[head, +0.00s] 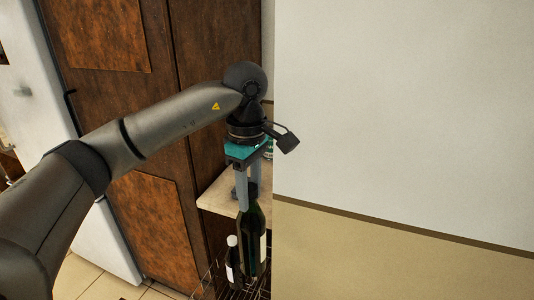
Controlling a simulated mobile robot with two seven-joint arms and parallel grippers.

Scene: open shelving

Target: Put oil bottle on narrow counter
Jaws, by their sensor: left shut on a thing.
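A dark green bottle with a pale label, which I take as the oil bottle (252,238), hangs upright below my left gripper (247,196). The left gripper points down and is shut on the bottle's upper part. A light-coloured surface (217,199), which may be the narrow counter, lies behind the gripper. It is partly hidden by the gripper and by the wall at the right. My right gripper is not in this view.
A smaller dark bottle with a white cap (233,265) stands just left of the green bottle, by a wire rack (207,285). Brown wooden cabinet doors (148,215) fill the left. A large white and beige wall (400,120) closes off the right.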

